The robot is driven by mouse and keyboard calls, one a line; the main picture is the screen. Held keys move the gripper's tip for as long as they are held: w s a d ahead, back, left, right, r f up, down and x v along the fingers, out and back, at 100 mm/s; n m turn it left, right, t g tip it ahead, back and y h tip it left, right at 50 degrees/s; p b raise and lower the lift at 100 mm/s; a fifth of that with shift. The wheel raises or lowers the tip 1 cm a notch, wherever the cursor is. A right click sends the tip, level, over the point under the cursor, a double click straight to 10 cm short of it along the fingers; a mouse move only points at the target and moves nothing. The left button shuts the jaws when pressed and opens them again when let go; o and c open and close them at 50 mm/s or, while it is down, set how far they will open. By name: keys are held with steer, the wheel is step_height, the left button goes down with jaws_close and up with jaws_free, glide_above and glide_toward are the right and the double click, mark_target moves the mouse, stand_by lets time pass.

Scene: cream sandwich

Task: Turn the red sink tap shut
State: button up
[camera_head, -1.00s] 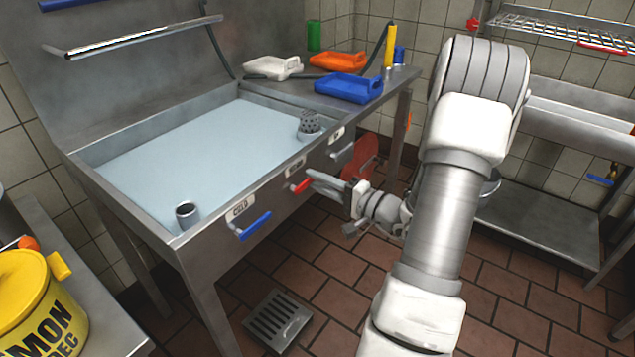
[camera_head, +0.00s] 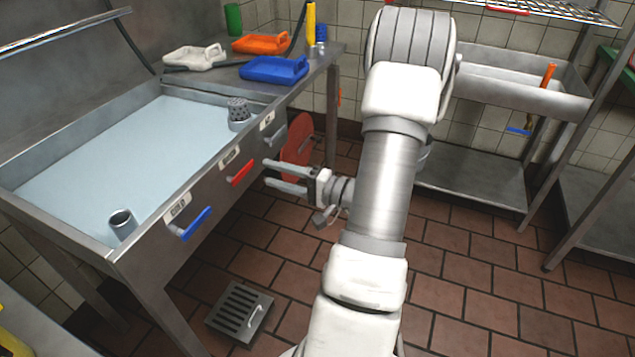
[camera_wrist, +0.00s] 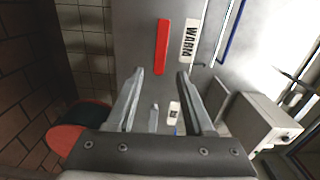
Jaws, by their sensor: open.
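The red tap handle (camera_head: 240,174) is a short lever on the sink's front panel, under a small white label. In the wrist view the red handle (camera_wrist: 162,47) lies beside the label reading WARM (camera_wrist: 189,40). My gripper (camera_head: 268,174) is open and empty, to the right of the handle in the head view, with its fingers pointing towards the panel. In the wrist view the open fingers (camera_wrist: 160,72) stop short of the handle, which shows beyond the tips. A clear gap shows in both views. Whether water runs cannot be told.
A blue tap handle (camera_head: 194,223) sits on the same panel to the left, a grey one (camera_head: 274,130) to the right. The sink (camera_head: 110,160) holds pale water. A red disc (camera_head: 297,145) stands behind my gripper. A floor drain (camera_head: 240,311) lies below. Floor at right is clear.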

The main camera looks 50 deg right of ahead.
steer(key=p+v, duration=0.1)
steer(key=v, duration=1)
steer(key=shift+s, duration=0.4)
steer(key=shift+d, duration=0.1)
